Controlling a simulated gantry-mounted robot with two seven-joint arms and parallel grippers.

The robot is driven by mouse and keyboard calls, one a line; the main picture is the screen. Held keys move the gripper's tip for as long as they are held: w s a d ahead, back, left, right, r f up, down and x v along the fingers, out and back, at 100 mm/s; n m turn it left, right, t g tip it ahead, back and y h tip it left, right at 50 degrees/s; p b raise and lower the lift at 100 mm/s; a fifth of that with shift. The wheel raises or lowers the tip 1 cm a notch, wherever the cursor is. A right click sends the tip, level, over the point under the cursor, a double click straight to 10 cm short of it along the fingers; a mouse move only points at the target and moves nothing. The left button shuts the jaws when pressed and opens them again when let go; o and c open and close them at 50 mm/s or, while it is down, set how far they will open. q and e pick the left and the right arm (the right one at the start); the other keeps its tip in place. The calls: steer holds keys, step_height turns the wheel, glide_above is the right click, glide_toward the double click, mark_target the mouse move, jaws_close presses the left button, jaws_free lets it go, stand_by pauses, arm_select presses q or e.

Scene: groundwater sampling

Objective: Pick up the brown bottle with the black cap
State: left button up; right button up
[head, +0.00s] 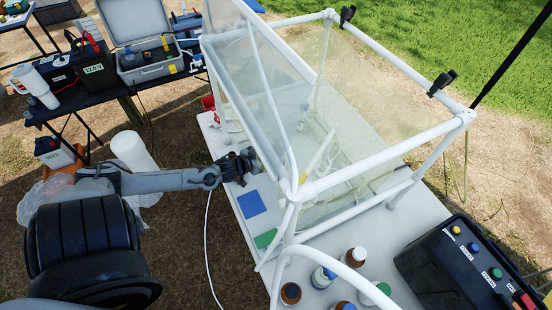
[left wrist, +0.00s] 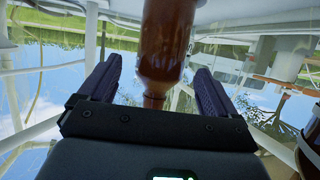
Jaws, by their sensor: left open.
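A brown bottle (left wrist: 168,38) stands between the two fingers of my left gripper (left wrist: 157,78) in the left wrist view, where the scene appears upside down. The fingers are apart, with visible gaps on both sides of the bottle. Its narrow neck runs down behind the gripper body, so its cap is hidden. In the head view my left gripper (head: 250,162) is at the left side of the clear-walled, white-framed enclosure. I cannot make out the bottle there. My right gripper is not in view.
The white-pipe enclosure (head: 388,157) stands on a white table (head: 405,235). A blue square (head: 251,204) lies near my left gripper. Several bottles, including a white-capped brown one (head: 354,258), stand at the front. A black control box (head: 455,268) is at right.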

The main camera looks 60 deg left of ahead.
arm_select(q)
steer(key=shift+w+a+f, duration=0.1)
steer(key=shift+w+f, duration=0.05)
steer(key=shift+w, duration=0.1)
steer(key=shift+b+x, duration=0.95)
steer(key=shift+x, duration=1.9)
steer(key=shift+c, duration=0.3)
steer(key=c, duration=1.2)
steer(key=shift+c, duration=0.3)
